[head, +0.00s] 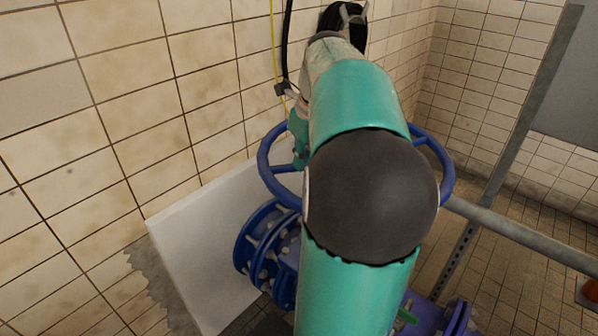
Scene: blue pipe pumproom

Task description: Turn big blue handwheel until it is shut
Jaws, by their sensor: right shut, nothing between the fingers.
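The big blue handwheel (268,168) stands in the middle of the head view. Its rim shows on both sides of my right arm, which hides its hub and most of its middle. My right gripper (346,18), black with grey links, is at the top, beyond the wheel in the picture. It is shut and empty, and its fingertips are hard to make out. I cannot tell how far it is from the rim. My left gripper is not in view.
Blue flanged pipework (268,252) with bolts lies below the wheel. A white panel (205,245) leans at the tiled wall (110,110) on the left. A grey metal post (515,125) and a grey pipe (525,232) stand at right. Yellow and black cables hang behind.

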